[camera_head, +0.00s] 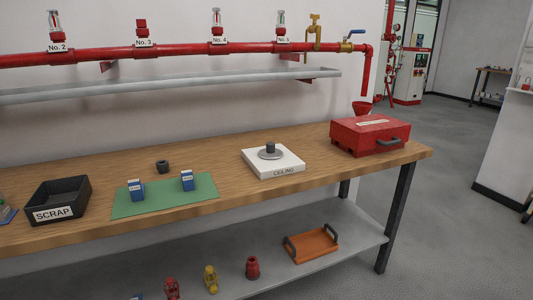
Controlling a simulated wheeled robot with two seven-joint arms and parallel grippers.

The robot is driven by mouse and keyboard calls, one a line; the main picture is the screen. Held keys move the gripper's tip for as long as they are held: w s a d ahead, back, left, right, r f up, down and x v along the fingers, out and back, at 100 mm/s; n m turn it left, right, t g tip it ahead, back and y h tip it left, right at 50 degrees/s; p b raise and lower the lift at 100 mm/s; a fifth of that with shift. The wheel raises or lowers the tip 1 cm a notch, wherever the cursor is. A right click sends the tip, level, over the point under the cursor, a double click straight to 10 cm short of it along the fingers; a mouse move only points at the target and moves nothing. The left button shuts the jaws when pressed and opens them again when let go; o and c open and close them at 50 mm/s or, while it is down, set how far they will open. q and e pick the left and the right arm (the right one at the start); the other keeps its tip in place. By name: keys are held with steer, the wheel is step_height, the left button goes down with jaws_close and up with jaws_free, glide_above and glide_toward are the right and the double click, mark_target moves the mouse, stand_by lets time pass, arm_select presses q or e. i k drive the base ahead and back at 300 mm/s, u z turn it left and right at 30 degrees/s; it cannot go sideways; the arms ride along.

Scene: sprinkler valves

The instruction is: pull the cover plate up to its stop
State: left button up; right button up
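The cover plate (270,155) is a grey round disc on a white block labelled CEILING (288,166), on the wooden workbench. A dark cylindrical piece (270,147) stands up from the middle of the disc. The disc appears to lie flat on or close to the block; any gap under it is too small to tell. Neither of my grippers shows in the head view, so nothing touches the cover plate.
A red toolbox (370,135) stands right of the block. A green mat (165,195) with two small blue boxes, a dark ring (162,166) and a black SCRAP bin (58,199) are left. A red pipe (180,50) and grey rail (180,83) run along the wall.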

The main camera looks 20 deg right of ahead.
mark_target(270, 152)
steer(key=z, duration=1.65)
steer(key=i, duration=1.7)
steer(key=u, duration=2.7)
